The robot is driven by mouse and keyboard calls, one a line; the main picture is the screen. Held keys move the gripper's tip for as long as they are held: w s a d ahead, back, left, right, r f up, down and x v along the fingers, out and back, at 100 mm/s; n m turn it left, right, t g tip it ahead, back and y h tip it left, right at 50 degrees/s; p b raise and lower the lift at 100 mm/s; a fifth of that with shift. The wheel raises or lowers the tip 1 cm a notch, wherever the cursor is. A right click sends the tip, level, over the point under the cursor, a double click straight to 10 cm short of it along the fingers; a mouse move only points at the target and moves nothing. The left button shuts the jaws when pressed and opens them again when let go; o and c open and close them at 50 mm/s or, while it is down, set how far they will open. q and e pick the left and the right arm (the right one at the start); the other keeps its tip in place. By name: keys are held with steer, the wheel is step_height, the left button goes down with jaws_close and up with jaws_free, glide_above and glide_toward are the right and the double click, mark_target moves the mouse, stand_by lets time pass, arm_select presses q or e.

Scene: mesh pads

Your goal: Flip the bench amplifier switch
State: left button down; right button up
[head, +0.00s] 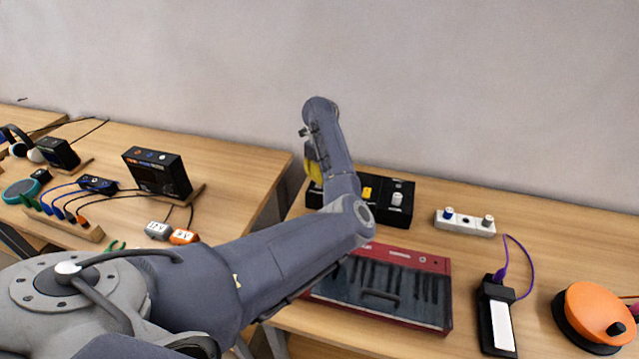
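A low black box (403,211) with a yellow part and a pale knob (398,197) on top sits at the back left of the right table; it may be the bench amplifier, but no label is readable. My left arm crosses in front of it and hides much of its left side. My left gripper (313,170) hangs at the box's left end, partly hidden behind my arm, with a yellow patch showing there. I cannot tell whether its fingers are apart or touch the box. My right gripper is out of view.
A red keyboard (434,263) lies in front of the box. To the right are a white block with knobs (466,222), a black device with purple cable (497,322) and an orange disc (596,312). The left table holds another black box (158,174) and cables. A gap separates the tables.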

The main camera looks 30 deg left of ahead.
arm_select(q)
steer(key=shift+f, duration=0.45)
stand_by(0.3)
steer(key=shift+r, duration=3.55)
steer(key=shift+a, duration=0.15)
